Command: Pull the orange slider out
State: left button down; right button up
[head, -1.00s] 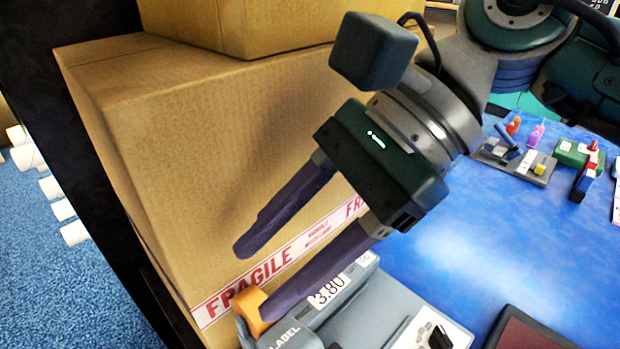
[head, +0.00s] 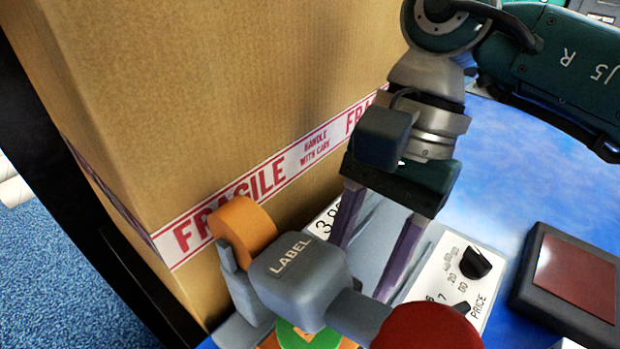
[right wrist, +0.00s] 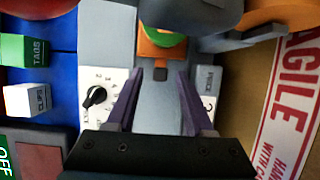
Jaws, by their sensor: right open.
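In the head view only bits of the slider (head: 346,343) show at the bottom edge, around the green disc (head: 310,337). My right gripper (head: 364,270) is open and empty over the grey label machine. In the wrist view its fingers (right wrist: 160,77) point towards the slider, one on each side of the tab. I cannot tell whether they touch it. My left gripper is not in view.
The label head (head: 295,268), a red knob (head: 428,328) and an orange roll (head: 243,230) crowd the slider. A large carton (head: 220,90) stands behind. A dial panel (head: 450,285) and dark red pad (head: 577,278) lie right. Blue table is clear beyond.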

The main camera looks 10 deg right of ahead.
jog(key=shift+f, duration=0.1)
grip_shut()
dwell(0.4)
dwell(1.0)
